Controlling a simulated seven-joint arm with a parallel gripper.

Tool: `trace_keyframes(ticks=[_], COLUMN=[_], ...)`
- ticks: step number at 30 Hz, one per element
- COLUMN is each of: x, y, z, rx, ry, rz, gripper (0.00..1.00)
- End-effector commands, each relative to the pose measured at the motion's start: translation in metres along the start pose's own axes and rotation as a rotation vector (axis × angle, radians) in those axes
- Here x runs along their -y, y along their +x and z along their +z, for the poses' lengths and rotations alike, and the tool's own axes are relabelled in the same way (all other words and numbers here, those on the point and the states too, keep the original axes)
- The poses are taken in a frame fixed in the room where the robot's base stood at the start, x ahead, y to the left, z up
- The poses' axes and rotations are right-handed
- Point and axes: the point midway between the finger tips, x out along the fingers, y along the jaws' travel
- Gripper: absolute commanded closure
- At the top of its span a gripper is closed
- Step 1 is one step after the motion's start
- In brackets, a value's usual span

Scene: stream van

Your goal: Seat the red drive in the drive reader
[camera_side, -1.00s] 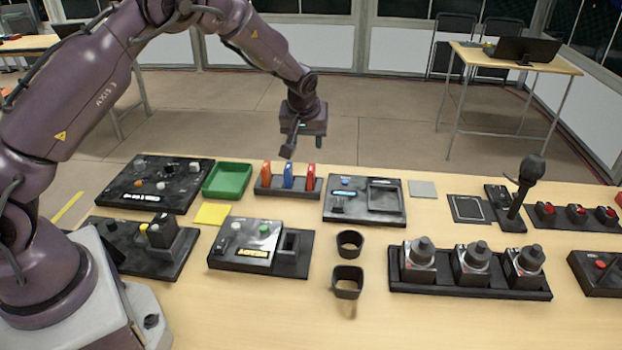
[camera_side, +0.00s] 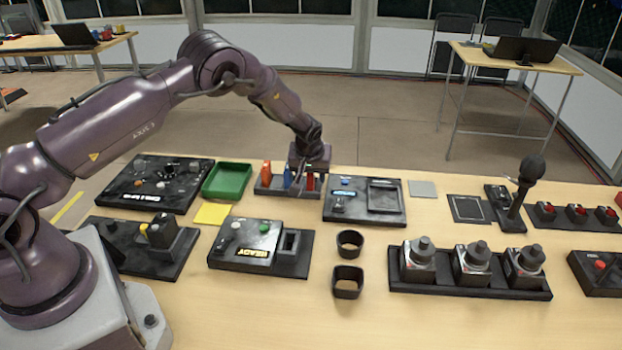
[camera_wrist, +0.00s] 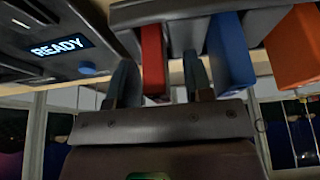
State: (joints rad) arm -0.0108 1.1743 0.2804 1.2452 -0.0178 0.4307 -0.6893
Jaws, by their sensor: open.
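The red drive (camera_side: 311,183) stands upright at the right end of the black rack (camera_side: 262,190), and also shows in the wrist view (camera_wrist: 153,55). My gripper (camera_wrist: 158,78) is open, with one finger on each side of the red drive; gaps show between fingers and drive. In the side view my gripper (camera_side: 309,175) is low over the rack's right end, partly hiding the drives. A black panel with a lit READY display and an upright slot (camera_side: 291,243) looks like the drive reader. It stands in front of the rack, and its slot looks empty.
A blue drive (camera_wrist: 230,52) stands close beside one finger, with an orange drive (camera_wrist: 293,45) beyond it. A green tray (camera_side: 228,180) is left of the rack. A panel with a recess (camera_side: 385,195) is to its right. Two black cups (camera_side: 347,282) stand right of the slotted panel.

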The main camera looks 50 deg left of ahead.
Motion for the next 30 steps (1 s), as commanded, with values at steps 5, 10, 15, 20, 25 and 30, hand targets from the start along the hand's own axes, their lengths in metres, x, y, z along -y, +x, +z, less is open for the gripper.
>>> trace_keyframes(ticks=[5,10,15,20,25,30], x=[0.0,0.0,0.0,0.0,-0.001,-0.001], y=[0.0,0.0,0.0,-0.001,-0.006,-0.027], z=[0.0,0.0,0.0,0.0,-0.003,-0.012], rx=[-0.001,0.0,-0.001,-0.001,-0.001,-0.004], ry=[0.0,0.0,0.0,0.0,0.0,-0.001], rz=[0.001,0.001,0.001,0.001,0.001,0.003], gripper=[0.53,0.88,1.0,1.0,1.0,1.0])
